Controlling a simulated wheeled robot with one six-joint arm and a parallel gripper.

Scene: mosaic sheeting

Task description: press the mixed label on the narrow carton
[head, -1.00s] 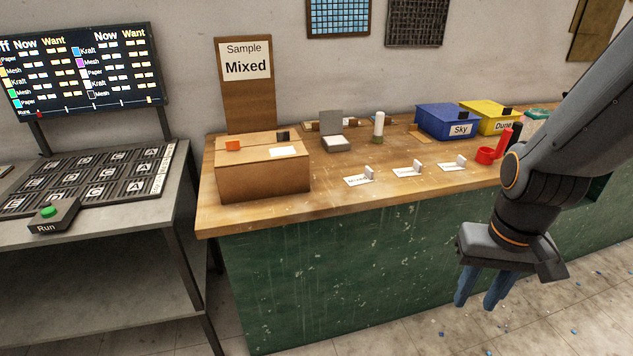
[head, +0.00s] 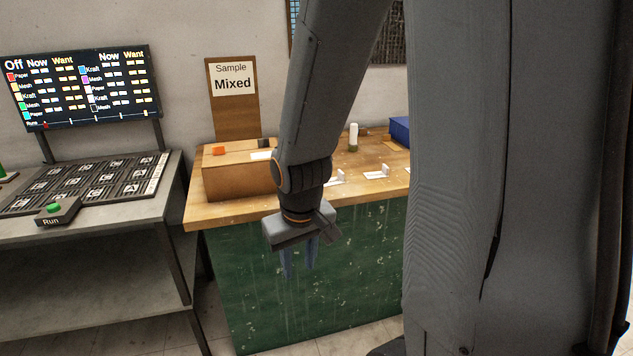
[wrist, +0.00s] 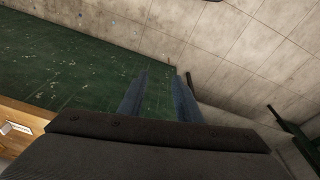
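A brown carton (head: 238,180) stands on the wooden bench in the head view, with an orange piece, a dark piece and a white patch on top. It is the only carton I see; my arm hides its right end. The leftmost white label card (head: 337,179), which read "Mixed" earlier, lies right of the carton, partly hidden by my arm. My gripper (head: 298,270) points down in front of the bench's green side, below the top and right of the carton. Its two blue fingers stand apart with nothing between them, also in the wrist view (wrist: 161,80).
Another label card (head: 377,173) and a white-capped cylinder (head: 353,138) are on the bench (head: 215,214). A "Sample Mixed" board (head: 233,105) stands behind the carton. At left are a screen (head: 84,88) and a table with a green Run button (head: 54,208). My arm hides the right side.

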